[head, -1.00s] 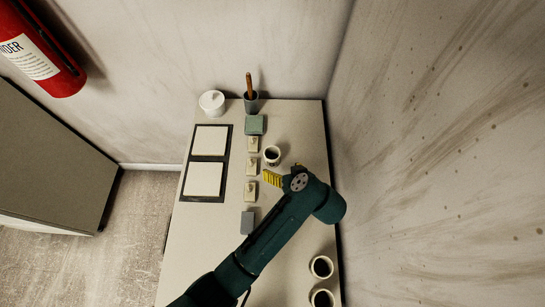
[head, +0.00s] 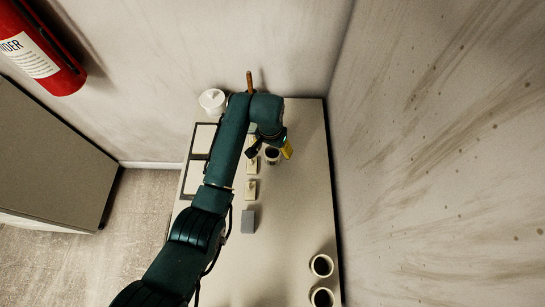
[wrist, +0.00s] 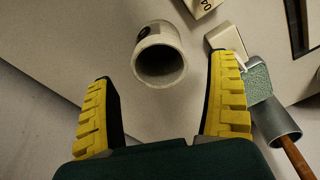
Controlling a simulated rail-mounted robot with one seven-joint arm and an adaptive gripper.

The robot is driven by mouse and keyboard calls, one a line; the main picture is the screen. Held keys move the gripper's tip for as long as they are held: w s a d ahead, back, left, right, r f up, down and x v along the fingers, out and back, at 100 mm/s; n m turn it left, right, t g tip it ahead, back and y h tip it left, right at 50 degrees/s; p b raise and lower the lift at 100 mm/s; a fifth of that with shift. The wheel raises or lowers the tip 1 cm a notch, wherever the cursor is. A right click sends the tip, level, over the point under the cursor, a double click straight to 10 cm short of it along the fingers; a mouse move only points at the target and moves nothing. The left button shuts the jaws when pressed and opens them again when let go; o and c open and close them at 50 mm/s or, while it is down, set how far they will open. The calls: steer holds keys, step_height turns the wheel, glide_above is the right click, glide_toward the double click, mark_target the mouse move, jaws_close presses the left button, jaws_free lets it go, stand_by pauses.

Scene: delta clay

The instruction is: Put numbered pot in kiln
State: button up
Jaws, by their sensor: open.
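A cream pot (head: 272,160) with a dark opening stands on the table below my gripper (head: 270,149). In the wrist view the pot (wrist: 160,42) shows its open mouth and part of a dark mark on its side, too cut off to read. My gripper (wrist: 161,72) is open, its yellow-padded fingers apart on either side of the pot's line, with the pot just beyond them and seemingly untouched. Two more cream pots, one (head: 321,265) above the other (head: 322,298), stand at the table's near right. I cannot identify a kiln.
Small cream blocks (head: 251,189) and a grey block (head: 248,221) line the table's middle. One tag (wrist: 203,5) reads 04. A white lidded jar (head: 212,100) and a brown-handled tool (head: 249,80) are at the back. The right-middle table is clear.

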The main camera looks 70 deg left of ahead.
mark_target(273, 155)
step_height(273, 155, down, 5)
steer(key=shift+a+f+b, duration=0.1)
steer(key=shift+f+b, duration=0.05)
steer(key=shift+b, duration=0.55)
steer(key=shift+w, duration=0.1)
steer(key=c, duration=1.3)
